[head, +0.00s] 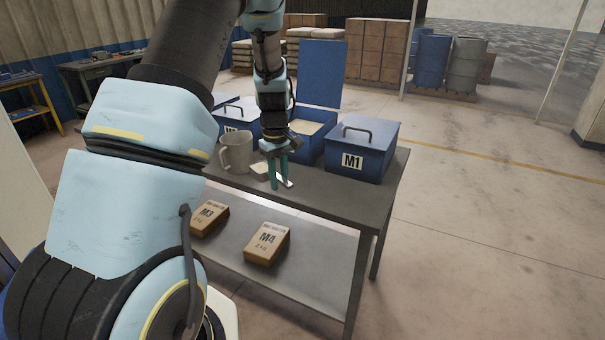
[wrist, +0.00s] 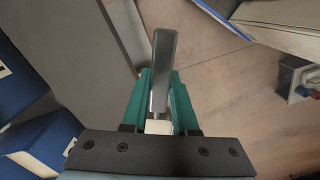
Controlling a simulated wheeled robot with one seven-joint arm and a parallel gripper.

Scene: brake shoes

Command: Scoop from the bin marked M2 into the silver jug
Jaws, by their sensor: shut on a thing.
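My gripper (head: 279,176) has teal fingers shut on a scoop (head: 261,169), in front of the bins above the table's front edge. The scoop's pale bowl points left, towards the silver jug; whether it holds anything I cannot tell. In the wrist view the grey scoop handle (wrist: 164,60) sticks out between the fingers (wrist: 158,100). The silver jug (head: 236,152) stands upright on the table, left of the gripper; its inside is hidden. The middle blue bin (head: 309,148) is open, its lid (head: 322,74) raised, with pale material inside. My arm hides its front label.
Packs marked M3 (head: 209,217) and M4 (head: 267,243) lie on the lower shelf. The table (head: 331,190) has clear room at its front right.

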